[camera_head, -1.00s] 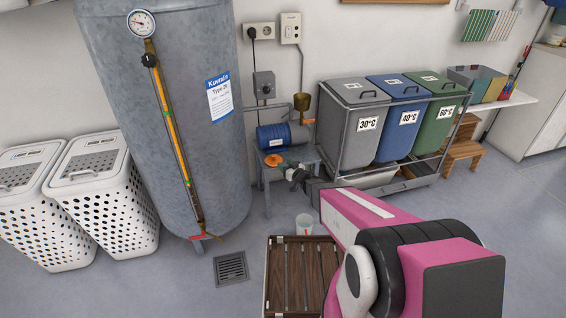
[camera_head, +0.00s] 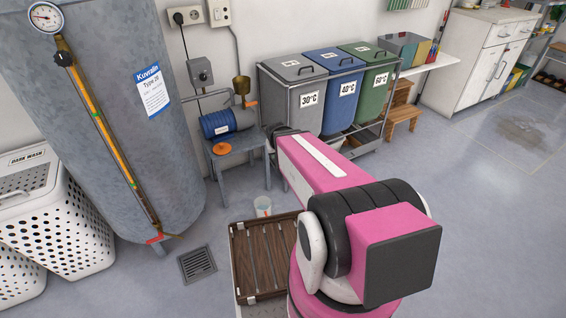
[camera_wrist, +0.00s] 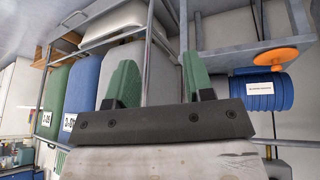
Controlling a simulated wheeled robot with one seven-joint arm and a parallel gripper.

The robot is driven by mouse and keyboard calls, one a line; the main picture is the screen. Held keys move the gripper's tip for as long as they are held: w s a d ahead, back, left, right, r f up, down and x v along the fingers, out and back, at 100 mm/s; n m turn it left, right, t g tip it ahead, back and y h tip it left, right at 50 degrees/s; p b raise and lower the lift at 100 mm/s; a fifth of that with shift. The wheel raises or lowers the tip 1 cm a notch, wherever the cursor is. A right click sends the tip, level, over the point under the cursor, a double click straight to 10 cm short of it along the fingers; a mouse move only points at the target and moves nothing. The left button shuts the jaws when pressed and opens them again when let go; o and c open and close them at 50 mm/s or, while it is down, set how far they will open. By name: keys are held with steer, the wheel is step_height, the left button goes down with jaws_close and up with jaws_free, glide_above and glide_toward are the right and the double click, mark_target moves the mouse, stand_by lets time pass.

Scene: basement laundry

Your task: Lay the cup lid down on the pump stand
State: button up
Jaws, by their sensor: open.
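The orange cup lid (camera_head: 222,149) lies on top of the grey pump stand (camera_head: 247,144), near its front left edge and in front of the blue pump (camera_head: 217,124). In the wrist view the lid (camera_wrist: 284,58) shows at the upper right beside the pump (camera_wrist: 268,92), clear of my fingers. My gripper (camera_wrist: 160,80) is open, with nothing between its green fingers. In the head view my pink arm hides the gripper.
Grey, blue and green laundry bins (camera_head: 300,92) stand in a metal frame right of the stand. The large grey tank (camera_head: 115,110) is to its left, with white baskets (camera_head: 60,225) beyond. A floor drain (camera_head: 197,263) lies in front. Open floor spreads at the right.

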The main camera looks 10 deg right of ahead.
steer(key=s+r+g+y, duration=0.1)
steer(key=s+r+g, duration=0.3)
steer(key=s, duration=0.7)
steer(key=shift+a+g, duration=0.35)
steer(key=shift+g, duration=0.05)
